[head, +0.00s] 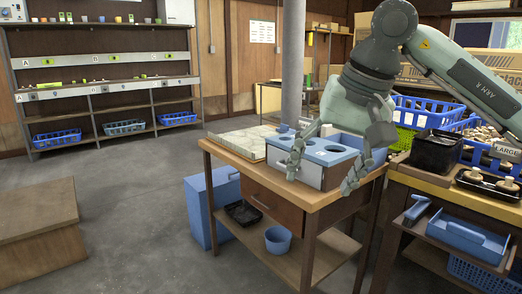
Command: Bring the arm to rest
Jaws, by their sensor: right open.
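My right arm (375,55) comes in from the upper right and reaches down over the small wooden table. My right gripper (320,180) is open, with one finger at the left and one at the right of a blue-topped box (309,176) with round holes. My left gripper is not in view.
A pale tray (235,143) lies on the wooden table (313,198) left of the box. At right, a bench holds a black container (435,152), blue baskets (430,111) and mushrooms (487,140). A blue bin (212,207) stands on the floor at left.

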